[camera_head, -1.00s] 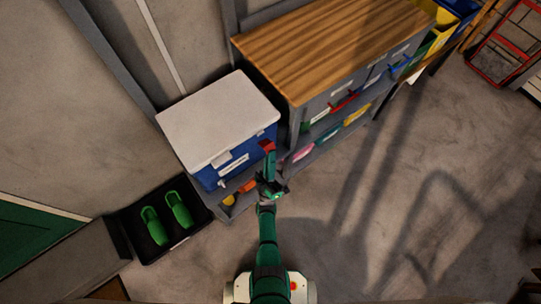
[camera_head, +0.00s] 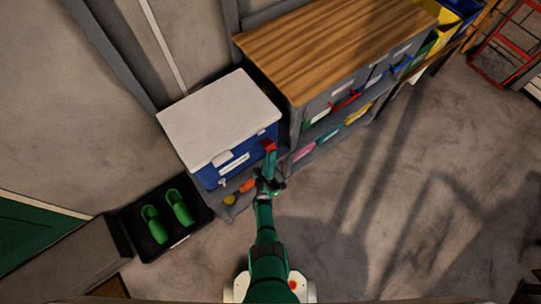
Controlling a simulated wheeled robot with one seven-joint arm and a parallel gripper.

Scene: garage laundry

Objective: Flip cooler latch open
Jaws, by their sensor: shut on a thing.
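The cooler has a blue body (camera_head: 210,176) and a white lid (camera_head: 218,115), which lies closed on top. It stands on a grey shelf at the left of the wooden-topped unit. A white latch (camera_head: 222,158) shows on its front, left of my gripper, with a pale label beside it. My gripper (camera_head: 268,147), with red at its tip, is at the right end of the cooler's front, just below the lid edge. It is shut on a small part there, seemingly a cooler latch, which the fingers mostly hide.
A black tray (camera_head: 185,238) with green clogs (camera_head: 165,217) lies on the floor at left. A wooden-topped unit (camera_head: 330,45) with coloured bins stands close right of the cooler. An orange-yellow item (camera_head: 240,190) lies below the cooler.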

